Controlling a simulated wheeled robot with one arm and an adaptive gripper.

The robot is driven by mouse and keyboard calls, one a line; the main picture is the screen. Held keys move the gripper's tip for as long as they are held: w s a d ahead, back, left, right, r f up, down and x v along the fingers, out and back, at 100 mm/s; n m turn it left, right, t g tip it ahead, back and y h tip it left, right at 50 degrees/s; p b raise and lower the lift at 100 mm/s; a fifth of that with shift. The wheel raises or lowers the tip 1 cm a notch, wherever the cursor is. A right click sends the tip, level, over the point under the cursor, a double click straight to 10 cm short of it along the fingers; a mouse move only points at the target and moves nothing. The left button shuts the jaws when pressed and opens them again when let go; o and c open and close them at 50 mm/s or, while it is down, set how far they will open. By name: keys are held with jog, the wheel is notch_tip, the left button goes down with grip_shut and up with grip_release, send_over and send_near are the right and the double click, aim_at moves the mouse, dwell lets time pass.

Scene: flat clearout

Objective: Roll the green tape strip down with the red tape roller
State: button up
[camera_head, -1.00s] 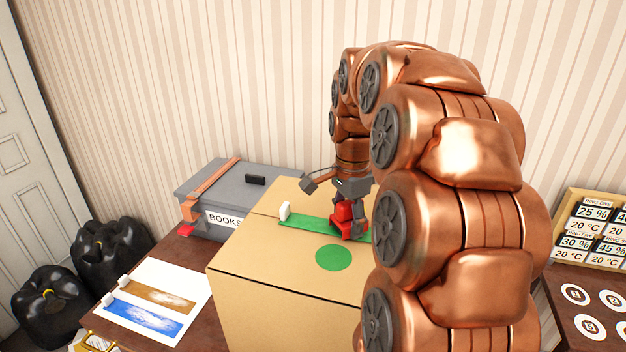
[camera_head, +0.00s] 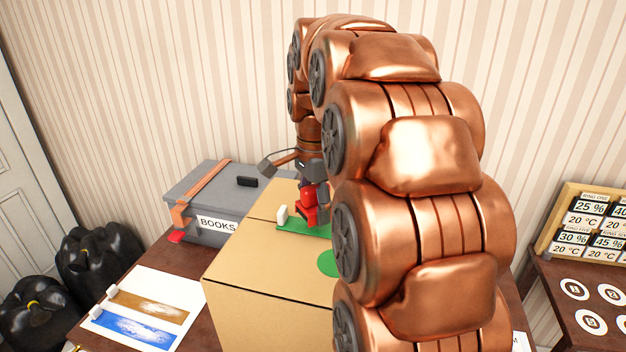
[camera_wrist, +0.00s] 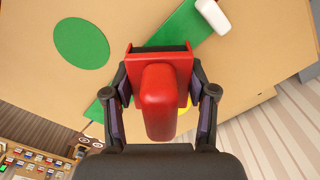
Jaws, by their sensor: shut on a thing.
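The red tape roller (camera_head: 308,203) is held in my gripper (camera_head: 316,184) over the cardboard box. In the wrist view both fingers of my gripper (camera_wrist: 163,100) close on the sides of the red roller (camera_wrist: 158,90). The green tape strip (camera_head: 292,226) lies on the box top and runs under or just below the roller; I cannot tell whether they touch. The strip (camera_wrist: 172,35) also shows in the wrist view, with a white end piece (camera_wrist: 213,15) at its upper end. My arm hides the strip's right part in the head view.
The cardboard box (camera_head: 262,290) has a green disc (camera_head: 328,263) on top, partly hidden by my arm. A grey BOOKS box (camera_head: 205,203) stands behind left. A sheet with brown and blue strips (camera_head: 175,285) lies at left. Black bags (camera_head: 100,258) stand beyond.

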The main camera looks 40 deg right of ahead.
jog(key=shift+w+d+r, duration=0.1)
jog(key=shift+d+r, duration=0.1)
jog(key=shift+r, duration=0.65)
jog(key=shift+r+p, duration=0.65)
jog(key=shift+r, duration=1.2)
jog(key=shift+a, duration=0.15)
